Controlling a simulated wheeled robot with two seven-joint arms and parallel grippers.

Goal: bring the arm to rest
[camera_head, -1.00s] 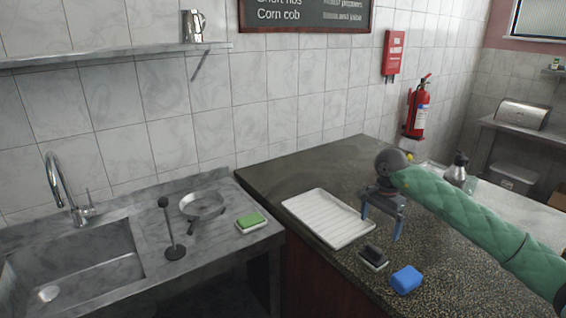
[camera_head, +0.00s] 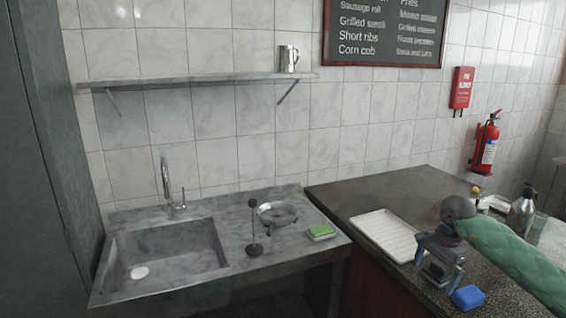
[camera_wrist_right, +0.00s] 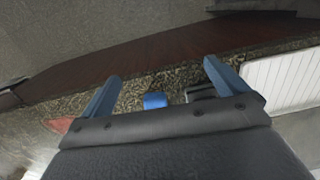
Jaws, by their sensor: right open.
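My right gripper (camera_head: 438,265) is at the end of the green-sleeved arm at the lower right in the head view. It is over the dark counter, by the right edge of the white ribbed tray. A blue block (camera_head: 467,297) lies on the counter near the gripper and also shows in the wrist view (camera_wrist_right: 154,101). A dark block, partly hidden behind the gripper in the head view, shows beside it in the wrist view (camera_wrist_right: 201,93). My left gripper is not in view.
The white tray (camera_head: 377,232) lies on the dark counter (camera_head: 345,193). To the left are a steel sink (camera_head: 165,255), a pan (camera_head: 279,212), a black stand (camera_head: 254,230) and a green sponge (camera_head: 321,231). A steel flask (camera_head: 522,208) stands behind my right arm.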

